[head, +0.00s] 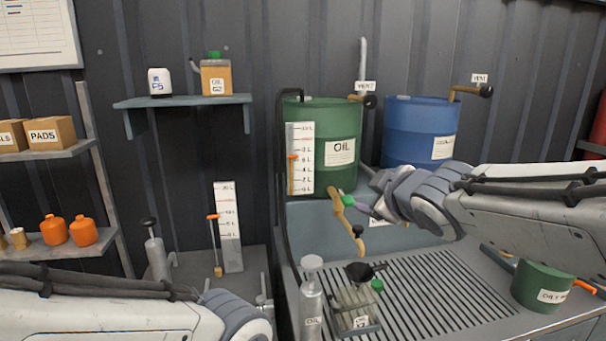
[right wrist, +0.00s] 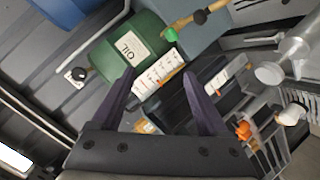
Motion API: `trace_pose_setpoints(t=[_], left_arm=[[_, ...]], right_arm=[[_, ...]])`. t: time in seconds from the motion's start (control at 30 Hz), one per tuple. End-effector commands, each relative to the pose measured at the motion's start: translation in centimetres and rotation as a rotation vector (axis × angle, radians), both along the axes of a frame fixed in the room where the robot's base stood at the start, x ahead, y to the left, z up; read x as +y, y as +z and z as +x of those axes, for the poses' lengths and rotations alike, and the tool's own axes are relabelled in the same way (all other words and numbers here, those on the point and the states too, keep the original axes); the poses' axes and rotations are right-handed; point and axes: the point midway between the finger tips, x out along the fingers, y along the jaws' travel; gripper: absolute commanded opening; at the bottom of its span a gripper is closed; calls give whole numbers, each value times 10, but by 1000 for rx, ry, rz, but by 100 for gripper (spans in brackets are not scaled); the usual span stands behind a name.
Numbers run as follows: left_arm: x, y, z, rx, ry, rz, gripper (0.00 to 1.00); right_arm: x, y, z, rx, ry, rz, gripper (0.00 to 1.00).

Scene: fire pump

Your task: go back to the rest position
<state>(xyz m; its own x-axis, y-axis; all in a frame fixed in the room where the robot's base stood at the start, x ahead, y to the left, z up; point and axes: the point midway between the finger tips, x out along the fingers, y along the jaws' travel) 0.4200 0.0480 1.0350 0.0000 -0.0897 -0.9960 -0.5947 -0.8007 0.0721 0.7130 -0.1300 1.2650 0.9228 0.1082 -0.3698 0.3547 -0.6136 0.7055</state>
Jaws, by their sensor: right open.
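My right arm (head: 520,205) comes in from the right in the head view. My right gripper (head: 359,208) is in front of the drum stand, close to a brass tap (head: 342,207) with a green part; I cannot tell whether they touch in that view. In the right wrist view the purple fingers of my right gripper (right wrist: 163,92) are spread with nothing held between them, and the brass tap (right wrist: 195,24) is beyond them, apart. My left arm (head: 110,315) lies low at the bottom left of the head view; its gripper is out of the picture.
A green oil drum (head: 334,125) and a blue drum (head: 420,125) stand on a raised stand. Below are a slotted grate (head: 430,290), a steel oil can (head: 311,300), a measuring jug (head: 352,312) and a green bucket (head: 540,285). Shelves with boxes stand left.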

Motion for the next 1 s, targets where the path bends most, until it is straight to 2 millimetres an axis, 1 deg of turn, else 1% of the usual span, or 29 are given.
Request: trace_pose_setpoints(t=[0.03,0.07,0.1,0.17,0.2,0.27,0.3,0.37,0.4,0.43,0.5,0.6,0.7,0.8,1.0], left_arm=[[0,0,0,0,0,0,0],[0,0,0,0,0,0,0],[0,0,0,0,0,0,0],[0,0,0,0,0,0,0],[0,0,0,0,0,0,0],[0,0,0,0,0,0,0],[0,0,0,0,0,0,0],[0,0,0,0,0,0,0],[0,0,0,0,0,0,0],[0,0,0,0,0,0,0],[0,0,0,0,0,0,0],[0,0,0,0,0,0,0],[0,0,0,0,0,0,0],[0,0,0,0,0,0,0],[0,0,0,0,0,0,0]], right_arm=[[10,-20,-10,65,-13,32,77],[15,-32,-16,109,-24,53,77],[22,-50,-27,176,-38,80,77],[35,-80,-48,294,-59,122,77],[43,-101,-67,382,-77,145,77],[56,-133,-99,523,-102,171,77],[63,-152,-122,616,-119,182,77],[72,-176,-157,749,-145,189,77],[76,-189,-180,831,-161,188,77],[78,-197,-197,889,-172,185,77],[81,-212,-231,1005,-197,175,77],[83,-224,-268,1126,-224,156,77],[82,-229,-288,1191,-241,145,77],[82,-230,-295,1212,-247,141,77],[82,-230,-294,1211,-247,142,77]])
